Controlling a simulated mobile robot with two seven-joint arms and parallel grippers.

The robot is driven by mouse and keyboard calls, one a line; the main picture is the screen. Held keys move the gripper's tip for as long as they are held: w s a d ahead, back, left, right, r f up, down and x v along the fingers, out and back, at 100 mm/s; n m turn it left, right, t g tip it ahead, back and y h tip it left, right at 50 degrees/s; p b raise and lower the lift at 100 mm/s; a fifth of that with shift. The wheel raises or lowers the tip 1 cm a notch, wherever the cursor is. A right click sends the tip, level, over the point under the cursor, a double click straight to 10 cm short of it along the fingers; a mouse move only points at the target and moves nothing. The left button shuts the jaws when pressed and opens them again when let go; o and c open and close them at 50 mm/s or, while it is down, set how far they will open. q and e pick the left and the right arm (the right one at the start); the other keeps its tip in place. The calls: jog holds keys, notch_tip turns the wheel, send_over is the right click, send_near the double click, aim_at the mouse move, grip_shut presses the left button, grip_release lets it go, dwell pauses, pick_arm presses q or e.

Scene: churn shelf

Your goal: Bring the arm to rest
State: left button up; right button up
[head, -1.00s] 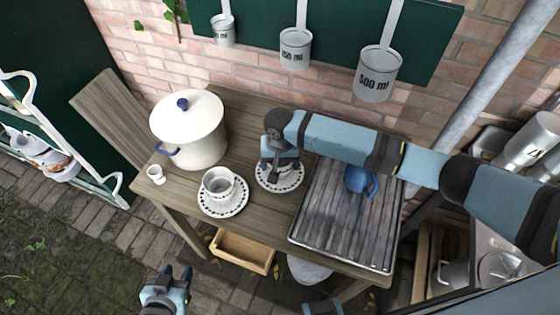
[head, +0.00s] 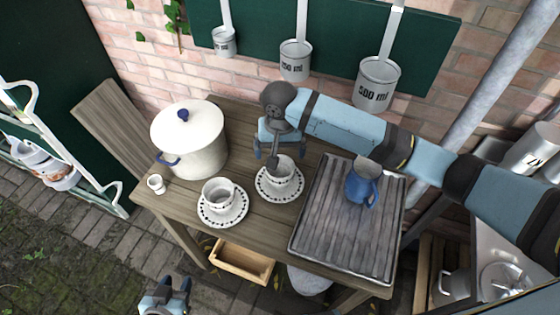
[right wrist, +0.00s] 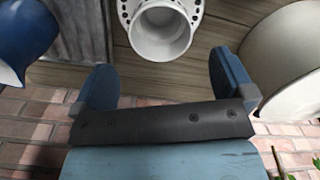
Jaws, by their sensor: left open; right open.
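My right gripper (head: 267,154) is open and empty above the table, just behind and above a white cup (head: 282,172) on a patterned saucer (head: 270,195). In the right wrist view its two blue fingers (right wrist: 165,85) stand wide apart, with the white cup (right wrist: 160,35) beyond them and nothing between them. My right arm reaches in from the right, above the slatted tray (head: 325,225). My left gripper (head: 178,287) is open and empty at the bottom left, low in front of the table.
A second cup (head: 217,194) on a saucer, a small white cup (head: 156,184) and a lidded white pot (head: 195,150) stand on the table. A blue jug (head: 362,182) stands on the tray. Measuring cups (head: 376,86) hang from a green board at the brick wall.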

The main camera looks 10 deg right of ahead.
notch_tip(320, 180, up, 2)
dwell(0.6)
